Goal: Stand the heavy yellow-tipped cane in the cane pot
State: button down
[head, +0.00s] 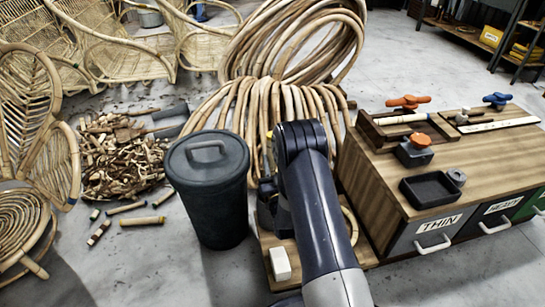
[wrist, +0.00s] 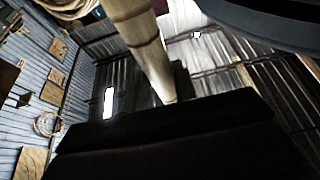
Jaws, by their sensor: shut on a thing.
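In the wrist view a pale jointed cane (wrist: 143,45) runs from the top edge down to the dark body of my gripper (wrist: 172,100), which is shut on it. No yellow tip shows on the visible part, and its upper end is out of frame. In the head view my gripper and the held cane are hidden behind my arm. Short canes lie on the floor at left, among them one with a yellowish look (head: 143,220). I cannot make out an open cane pot in either view.
A dark lidded bin (head: 209,185) stands left of my arm. A workbench (head: 440,165) with drawers marked THIN and HEAVY is at right. Coiled rattan (head: 290,50) stands behind. A pile of offcuts (head: 120,150) lies left, and a white block (head: 281,263) sits on a low board.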

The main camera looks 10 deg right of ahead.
notch_tip(320, 180, down, 8)
dwell(0.8)
jog(key=c, duration=1)
grip_release()
jog(key=shift+c, duration=0.2)
jog(key=shift+s, duration=0.1)
